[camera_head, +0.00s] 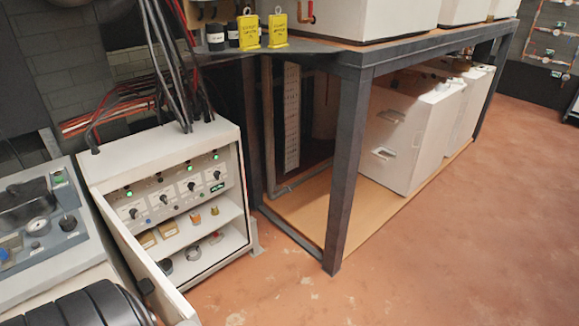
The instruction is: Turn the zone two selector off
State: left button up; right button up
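A white control cabinet (165,150) stands open on the left, with a grey panel (180,193) in its upper part. The panel carries a row of several black selector knobs, each on a pale plate. The second knob from the left (163,198) may be the zone two selector; the labels are too small to read. The leftmost knob (133,213) and the rightmost knob (217,174) also show. Small indicator lamps sit above the knobs, including a lit green one (187,168). Neither gripper is in view.
The cabinet's open door (135,250) projects forward on its left side. Shelves below the panel hold small parts. A grey console (75,240) is at far left. A dark metal rack (346,165) with white units (405,140) stands right. The red floor (430,265) ahead is clear.

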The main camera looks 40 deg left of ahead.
aim_at(216, 174)
jog(key=i+l+z, duration=0.1)
jog(key=i, duration=0.3)
jog(key=i+l+z, duration=0.1)
jog(key=i+l, duration=0.2)
jog(key=i+j+u, duration=0.1)
jog(key=i+u, duration=0.15)
jog(key=u, duration=0.15)
jog(key=i+u, duration=0.35)
jog(key=i+l+u, duration=0.1)
jog(key=u, duration=0.3)
jog(key=i+l+u, duration=0.2)
jog(key=i+u, duration=0.2)
jog(key=k, duration=0.05)
